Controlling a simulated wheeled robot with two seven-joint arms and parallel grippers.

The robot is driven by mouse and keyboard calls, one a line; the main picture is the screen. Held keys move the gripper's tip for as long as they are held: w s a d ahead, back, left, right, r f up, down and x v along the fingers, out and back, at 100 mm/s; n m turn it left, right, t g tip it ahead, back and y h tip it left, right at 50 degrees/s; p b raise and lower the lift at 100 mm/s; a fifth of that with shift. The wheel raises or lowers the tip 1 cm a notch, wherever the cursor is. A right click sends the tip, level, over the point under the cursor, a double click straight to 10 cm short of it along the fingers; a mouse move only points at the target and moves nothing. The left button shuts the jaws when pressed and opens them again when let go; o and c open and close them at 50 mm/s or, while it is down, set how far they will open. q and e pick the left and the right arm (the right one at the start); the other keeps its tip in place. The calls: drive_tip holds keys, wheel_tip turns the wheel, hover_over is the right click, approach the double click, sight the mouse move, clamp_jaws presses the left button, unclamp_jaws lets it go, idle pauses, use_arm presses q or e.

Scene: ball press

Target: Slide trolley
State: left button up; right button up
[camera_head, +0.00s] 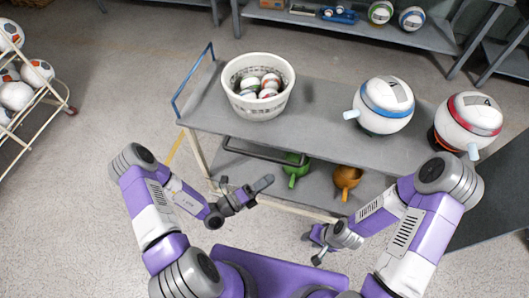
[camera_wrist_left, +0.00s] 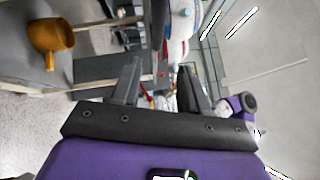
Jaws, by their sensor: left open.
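The grey two-shelf trolley (camera_head: 325,112) stands in front of me in the head view, with a blue push handle (camera_head: 192,80) at its left end. A dark bar (camera_head: 265,152) runs under the front of its top shelf. My left gripper (camera_head: 252,190) is open and empty, in front of the trolley's lower left part and apart from the handle. In the left wrist view its two fingers (camera_wrist_left: 158,88) stand apart with nothing between them. My right gripper (camera_head: 312,246) is near the trolley's lower front edge; its fingers look spread and empty.
On the top shelf stand a white basket (camera_head: 245,105) of small balls, a blue-banded ball machine (camera_head: 383,112) and a red-banded one (camera_head: 465,125). A ball rack (camera_head: 40,100) stands left; floor between is clear.

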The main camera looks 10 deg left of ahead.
use_arm(q)
drive_tip(key=w+a+n+t+y, duration=0.4)
drive_tip(key=a+n+y, duration=0.1)
drive_tip(key=a+n, duration=0.1)
drive_tip(key=b+x, duration=0.1)
drive_tip(key=x, duration=0.6)
drive_tip(key=shift+r, duration=0.1)
drive_tip(key=shift+r, duration=0.1)
clamp_jaws()
